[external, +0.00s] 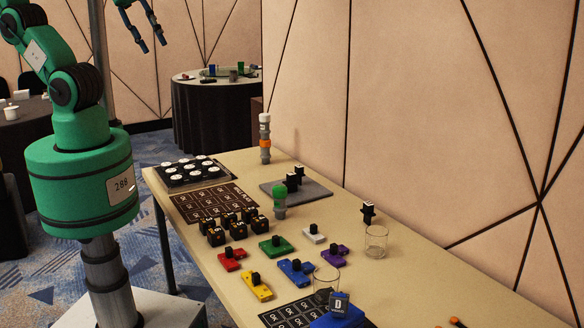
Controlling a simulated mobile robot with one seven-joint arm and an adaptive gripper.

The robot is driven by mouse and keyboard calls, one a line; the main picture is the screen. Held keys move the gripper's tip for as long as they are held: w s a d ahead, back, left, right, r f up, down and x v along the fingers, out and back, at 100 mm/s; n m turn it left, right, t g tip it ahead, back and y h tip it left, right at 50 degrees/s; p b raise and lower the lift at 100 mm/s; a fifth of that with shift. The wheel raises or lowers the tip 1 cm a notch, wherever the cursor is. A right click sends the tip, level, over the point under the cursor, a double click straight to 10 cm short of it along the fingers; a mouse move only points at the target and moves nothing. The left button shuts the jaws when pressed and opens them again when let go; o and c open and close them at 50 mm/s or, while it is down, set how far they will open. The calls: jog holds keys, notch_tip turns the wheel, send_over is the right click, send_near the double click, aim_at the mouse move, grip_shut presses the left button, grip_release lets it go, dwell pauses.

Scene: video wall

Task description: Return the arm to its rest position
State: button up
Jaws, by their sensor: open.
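My gripper (152,40) is at the top of the external view, raised well above the table's far left end. Its two dark fingers hang downward and stand apart, with nothing between them. My green arm rises from its base at the left; part of the arm is cut off by the top edge of the picture. The gripper is clear of everything on the long beige table (410,290).
The table holds a dark tray with white round pieces (188,172), a grey board (300,190), several black blocks, coloured blocks including a green one (277,245), and clear glasses (376,242). A panelled wall (400,100) runs behind. Round black-clothed tables (213,110) stand farther back.

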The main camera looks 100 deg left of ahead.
dwell(0.3)
notch_tip(320, 180, down, 10)
jog(key=b, duration=0.9)
jog(key=shift+b, duration=0.35)
jog(key=shift+r, duration=0.15)
dwell(0.5)
